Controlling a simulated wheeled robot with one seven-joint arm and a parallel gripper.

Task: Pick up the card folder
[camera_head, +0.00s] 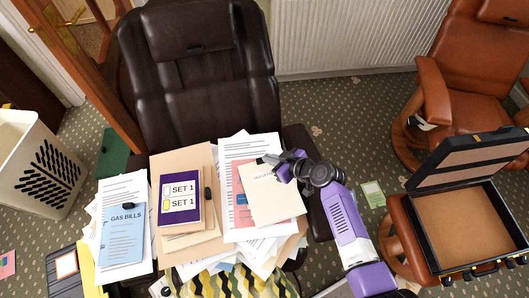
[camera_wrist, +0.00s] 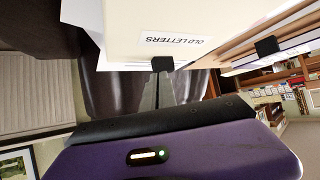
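The card folder (camera_head: 272,196) is a cream folder with a white label. It lies slightly tilted on top of the right-hand paper pile in the head view. In the wrist view the folder (camera_wrist: 120,18) fills the top, with its label reading "OLD LETTERS" upside down. A small black piece (camera_wrist: 162,63) shows at its edge. My gripper (camera_head: 287,166), on a purple arm, is at the folder's upper right edge and partly covers it. A grey finger part shows below that edge in the wrist view. Whether the fingers are closed on the folder is hidden.
Loose papers (camera_head: 250,148), a purple "SET 1" folder (camera_head: 180,216) and a blue "GAS BILLS" sheet (camera_head: 122,234) crowd around. A dark leather chair (camera_head: 195,80) stands behind. An open briefcase (camera_head: 470,225) is at right. Patterned carpet between them is mostly clear.

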